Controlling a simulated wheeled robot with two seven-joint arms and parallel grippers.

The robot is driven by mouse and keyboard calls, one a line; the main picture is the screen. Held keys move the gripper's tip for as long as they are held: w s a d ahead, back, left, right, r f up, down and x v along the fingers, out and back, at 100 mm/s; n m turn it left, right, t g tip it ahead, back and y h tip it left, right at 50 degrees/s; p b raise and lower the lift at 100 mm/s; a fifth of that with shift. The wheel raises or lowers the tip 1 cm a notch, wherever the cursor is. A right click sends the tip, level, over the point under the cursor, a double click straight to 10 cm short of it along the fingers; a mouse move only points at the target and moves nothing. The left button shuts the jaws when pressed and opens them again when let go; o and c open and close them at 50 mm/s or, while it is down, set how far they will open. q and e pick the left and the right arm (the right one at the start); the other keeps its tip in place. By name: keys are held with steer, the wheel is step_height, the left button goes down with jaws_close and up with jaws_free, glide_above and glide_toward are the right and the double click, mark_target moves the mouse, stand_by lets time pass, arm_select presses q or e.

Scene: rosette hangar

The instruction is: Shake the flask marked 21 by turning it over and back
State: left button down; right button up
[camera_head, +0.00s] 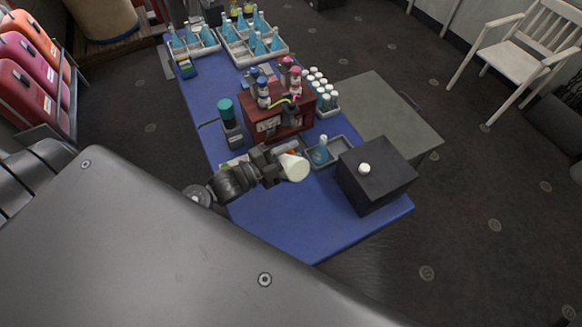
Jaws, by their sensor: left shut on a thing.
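My left gripper (268,163) is over the front part of the blue table. It is shut on a pale, whitish flask (294,168), which lies tilted on its side with its broad end toward the lower right. The jaws hide the flask's narrower end, and I cannot read a number on it. Another flask (320,153), with blue contents, stands upright in a small grey tray (339,146) just to the right of the held one. My right gripper is not in view.
The blue table (290,217) is bare in front of the gripper. A black box (376,181) with a white knob stands at right. A dark red rack (282,126) with bottles stands behind, beside a green-topped device (229,120). Trays of blue flasks (254,48) stand at the far end.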

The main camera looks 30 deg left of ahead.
arm_select(q)
steer(key=m+b, duration=0.2)
steer(key=m, duration=1.2)
steer(key=shift+b, duration=0.3)
